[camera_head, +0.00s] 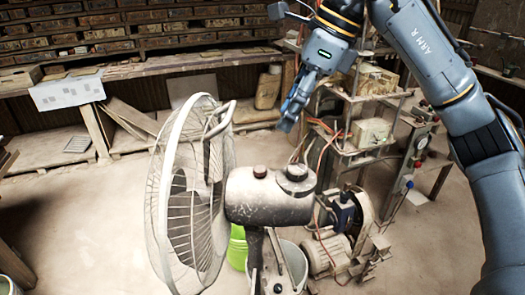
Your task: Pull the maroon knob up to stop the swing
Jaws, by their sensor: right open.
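A grey, dirty standing fan has its round wire cage (190,195) facing left and its motor housing (268,197) behind it. The small maroon knob (260,171) stands on top of the housing, toward the cage side. My left gripper is not in view.
A metal rack with machinery and loose cables (372,130) stands right of the fan. A green bucket (238,247) is behind the fan stand. A long wooden bench (150,66) runs along the back. The floor left of the fan is clear.

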